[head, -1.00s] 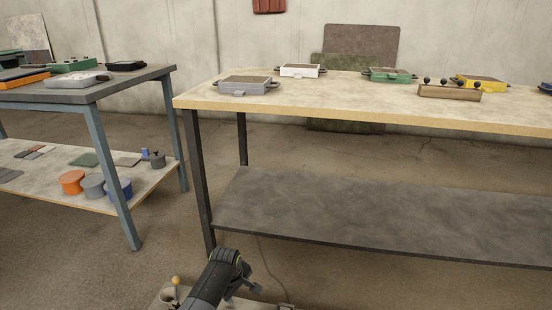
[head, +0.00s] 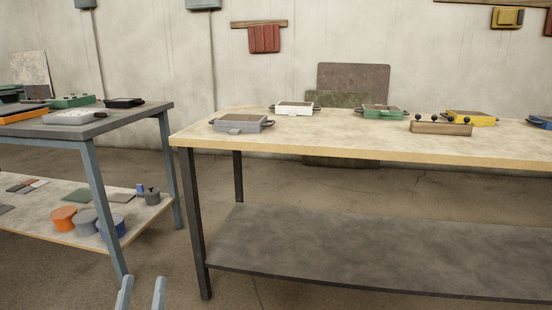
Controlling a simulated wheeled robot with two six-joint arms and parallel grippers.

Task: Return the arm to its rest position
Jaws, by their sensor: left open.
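My left gripper (head: 142,281) shows at the bottom edge of the head view, left of the middle. Only its two pale blue-grey fingers are visible, pointing up in the picture. They stand apart with nothing between them, so it is open and empty. The rest of my left arm is below the picture. The fingers appear in front of the floor, below the tables in the picture and touching nothing visible. My right gripper is not in view.
A wooden-topped table (head: 330,132) with a dark lower shelf (head: 370,245) fills the right; several pans and a knobbed wooden block (head: 440,128) stand on it. A blue-grey table (head: 110,120) stands left, with lidded pots (head: 87,222) on its lower shelf. Floor shows between them.

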